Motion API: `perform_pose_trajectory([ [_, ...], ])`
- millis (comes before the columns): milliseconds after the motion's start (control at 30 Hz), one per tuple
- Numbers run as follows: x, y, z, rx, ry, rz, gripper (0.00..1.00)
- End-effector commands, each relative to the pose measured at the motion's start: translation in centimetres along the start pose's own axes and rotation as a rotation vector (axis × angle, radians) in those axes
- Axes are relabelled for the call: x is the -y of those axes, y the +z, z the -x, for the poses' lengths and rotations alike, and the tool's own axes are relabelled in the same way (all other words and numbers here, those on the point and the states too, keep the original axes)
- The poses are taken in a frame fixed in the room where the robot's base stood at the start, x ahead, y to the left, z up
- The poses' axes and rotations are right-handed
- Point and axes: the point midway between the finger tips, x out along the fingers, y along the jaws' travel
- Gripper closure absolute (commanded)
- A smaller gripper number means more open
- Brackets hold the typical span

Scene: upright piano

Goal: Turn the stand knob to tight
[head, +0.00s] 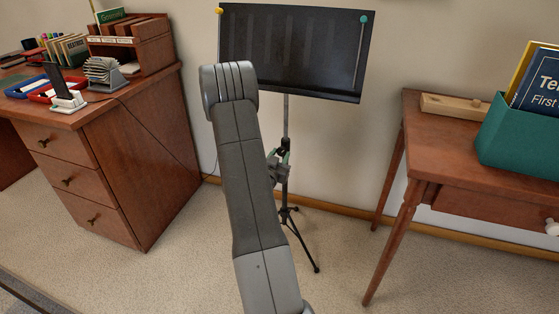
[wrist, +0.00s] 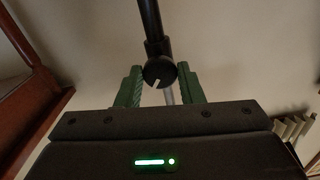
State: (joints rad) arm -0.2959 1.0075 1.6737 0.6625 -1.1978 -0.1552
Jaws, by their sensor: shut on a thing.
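The black music stand (head: 297,50) stands upright against the wall, with a thin pole above a darker lower tube and tripod legs. In the wrist view, the round black stand knob (wrist: 159,71) sits on the pole, with a pale pointer line slanting to the lower left. My gripper (wrist: 161,78) has its green fingers on either side of the knob and is shut on it. In the head view my gripper (head: 281,160) is at the stand's pole, partly behind my arm, and I cannot make out the knob there.
A wooden desk (head: 150,160) with trays and a letter rack stands left. A wooden side table (head: 465,155) with a teal book box (head: 520,140) stands right. A dark cable (head: 165,140) hangs beside the desk. Carpet is open between the furniture around the tripod.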

Motion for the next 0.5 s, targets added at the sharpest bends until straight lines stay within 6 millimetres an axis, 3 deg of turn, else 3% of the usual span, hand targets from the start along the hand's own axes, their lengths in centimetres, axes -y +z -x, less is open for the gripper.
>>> perform_pose_trajectory([
  [500, 0.03, 0.47, 0.01, -0.001, -0.001, -0.464, 0.89],
])
